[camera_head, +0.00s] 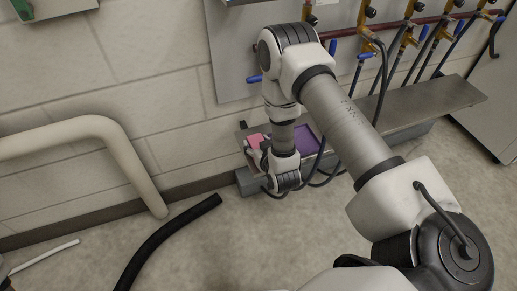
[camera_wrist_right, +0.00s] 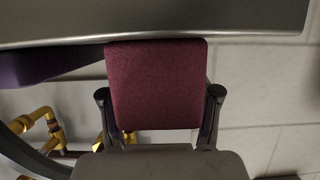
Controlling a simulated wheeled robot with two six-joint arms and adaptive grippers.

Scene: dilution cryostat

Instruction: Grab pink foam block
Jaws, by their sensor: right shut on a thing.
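The pink foam block (camera_head: 254,141) shows in the head view at the left end of a low shelf, partly hidden by my right arm. In the right wrist view the block (camera_wrist_right: 156,85) looks dark pink and sits between the two black fingers of my right gripper (camera_wrist_right: 160,98). The gripper is shut on it, one finger at each side. In the head view my right gripper (camera_head: 258,155) is small and mostly hidden behind its wrist. My left gripper is not in view.
A purple item (camera_head: 307,138) lies right of the block on the grey shelf (camera_head: 420,104); it also shows in the wrist view (camera_wrist_right: 45,65). Dark hoses hang from brass valves (camera_head: 367,42) on the wall panel. A beige pipe (camera_head: 110,135) and black hose (camera_head: 165,240) are left.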

